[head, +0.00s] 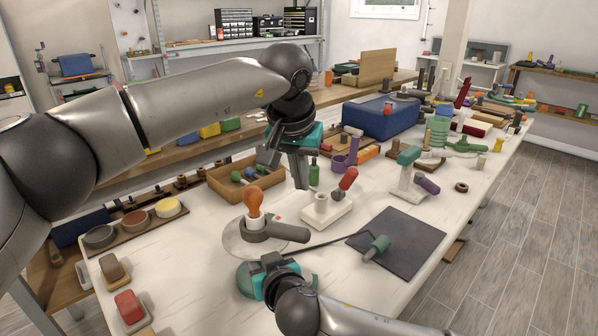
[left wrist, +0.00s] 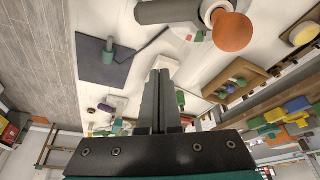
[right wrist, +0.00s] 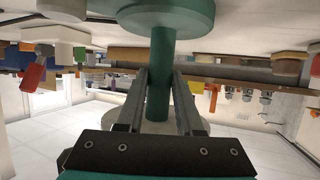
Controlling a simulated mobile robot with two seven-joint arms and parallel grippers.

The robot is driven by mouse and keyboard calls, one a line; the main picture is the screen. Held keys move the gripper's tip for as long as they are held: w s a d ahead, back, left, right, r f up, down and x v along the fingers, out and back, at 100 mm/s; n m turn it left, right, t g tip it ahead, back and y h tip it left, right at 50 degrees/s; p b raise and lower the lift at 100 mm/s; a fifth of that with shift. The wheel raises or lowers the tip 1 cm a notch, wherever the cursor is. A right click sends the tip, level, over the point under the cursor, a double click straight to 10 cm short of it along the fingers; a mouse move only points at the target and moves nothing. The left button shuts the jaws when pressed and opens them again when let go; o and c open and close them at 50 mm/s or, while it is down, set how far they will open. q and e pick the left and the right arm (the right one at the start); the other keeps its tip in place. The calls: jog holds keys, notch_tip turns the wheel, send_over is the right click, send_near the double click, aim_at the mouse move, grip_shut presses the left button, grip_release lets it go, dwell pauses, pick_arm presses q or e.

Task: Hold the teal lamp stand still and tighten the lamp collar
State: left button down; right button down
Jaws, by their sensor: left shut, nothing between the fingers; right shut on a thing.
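The teal lamp stand (head: 246,279) stands at the table's near edge, its base partly hidden by my right arm. A pale disc, an orange bulb (head: 255,203) and the grey lamp collar (head: 282,231) with a handle pointing right sit above it. My right gripper (head: 268,277) is shut on the teal stem (right wrist: 159,85), with one finger on each side in the right wrist view. My left gripper (head: 300,183) is shut and empty, above and to the right of the bulb, apart from the collar. The collar (left wrist: 168,12) and bulb (left wrist: 232,32) also show in the left wrist view.
A white block with a red-handled tool (head: 347,180) stands right of the lamp. A dark mat (head: 402,242) with a teal-handled piece lies farther right. A wooden tray (head: 215,179) is behind, and a blue box (head: 383,120) stands farther back.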

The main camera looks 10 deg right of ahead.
aim_at(270, 231)
pick_arm(q)
notch_tip(270, 231, down, 7)
jog(key=s, duration=0.1)
jog(key=shift+s+a+r, duration=0.2)
jog(key=shift+s+a, duration=0.15)
jog(key=shift+a, duration=0.05)
dwell(0.5)
jog(key=shift+s+a+f+m, duration=0.1)
jog(key=shift+s+a+m, duration=0.2)
jog(key=shift+s+m, duration=0.35)
